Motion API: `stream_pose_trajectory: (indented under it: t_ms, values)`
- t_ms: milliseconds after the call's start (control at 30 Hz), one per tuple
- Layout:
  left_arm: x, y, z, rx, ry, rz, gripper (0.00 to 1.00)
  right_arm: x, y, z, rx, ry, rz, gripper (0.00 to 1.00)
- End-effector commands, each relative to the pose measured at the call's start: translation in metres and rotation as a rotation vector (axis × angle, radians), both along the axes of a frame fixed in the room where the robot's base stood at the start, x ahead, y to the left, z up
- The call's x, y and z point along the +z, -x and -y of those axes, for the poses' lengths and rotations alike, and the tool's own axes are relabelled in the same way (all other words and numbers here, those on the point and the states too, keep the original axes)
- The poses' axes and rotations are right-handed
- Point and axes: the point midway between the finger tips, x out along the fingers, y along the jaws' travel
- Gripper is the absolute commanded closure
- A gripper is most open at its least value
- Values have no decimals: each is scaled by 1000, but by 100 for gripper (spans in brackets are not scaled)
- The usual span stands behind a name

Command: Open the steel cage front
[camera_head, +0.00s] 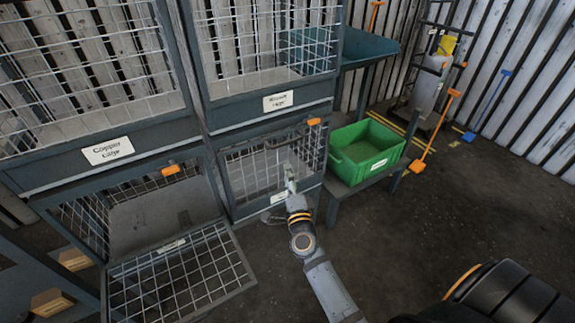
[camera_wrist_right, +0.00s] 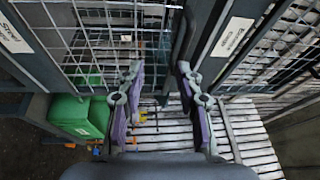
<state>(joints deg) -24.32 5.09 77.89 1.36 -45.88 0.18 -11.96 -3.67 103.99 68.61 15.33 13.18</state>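The steel cage front (camera_head: 245,180) is a grey-framed wire mesh panel on the lower right cage, standing upright in its frame in the head view. An orange latch piece (camera_head: 314,121) sits at its top right. In the right wrist view a label reading "Steel" (camera_wrist_right: 12,38) is at the upper left, and a dark bar (camera_wrist_right: 180,35), apparently a handle, is near the fingertips. My right gripper (camera_head: 290,178) is in front of the mesh; in the wrist view its fingers (camera_wrist_right: 160,72) are apart with nothing clearly held. Contact with the bar cannot be told. My left gripper is out of view.
The lower left cage front (camera_head: 180,275) hangs open, folded down and outward. A green bin (camera_head: 365,150) stands on a low shelf to the right. Upper cages bear labels, one reading "Copper cage" (camera_head: 107,150). Long-handled orange and blue tools lean at the back.

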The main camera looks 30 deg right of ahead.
Motion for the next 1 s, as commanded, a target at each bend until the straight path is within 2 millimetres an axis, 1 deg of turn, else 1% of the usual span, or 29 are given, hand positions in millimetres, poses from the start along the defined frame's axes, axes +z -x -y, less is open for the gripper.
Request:
stream_pose_trajectory:
  t_ms: [33, 100, 133, 267, 333, 467, 600, 700, 833, 1000]
  values:
    - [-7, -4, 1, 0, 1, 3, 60, 9, 1, 4, -15, -50, 52, 65]
    - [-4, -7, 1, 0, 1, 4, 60, 24, 3, 8, -28, -98, 93, 65]
    - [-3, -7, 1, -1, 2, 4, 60, 28, 3, 9, -30, -109, 102, 65]
    - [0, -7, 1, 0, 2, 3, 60, 34, 2, 10, -31, -115, 108, 65]
    - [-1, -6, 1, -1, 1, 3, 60, 36, -4, 11, -30, -114, 107, 65]
    - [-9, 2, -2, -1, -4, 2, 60, 42, -25, 19, -29, -109, 108, 65]
    - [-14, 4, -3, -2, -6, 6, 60, 45, -55, 28, -30, -110, 107, 65]
    - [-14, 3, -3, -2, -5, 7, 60, 48, -72, 34, -30, -111, 107, 65]
    - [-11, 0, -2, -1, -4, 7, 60, 50, -88, 39, -29, -111, 106, 65]
    - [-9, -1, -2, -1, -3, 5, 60, 51, -95, 42, -30, -110, 104, 65]
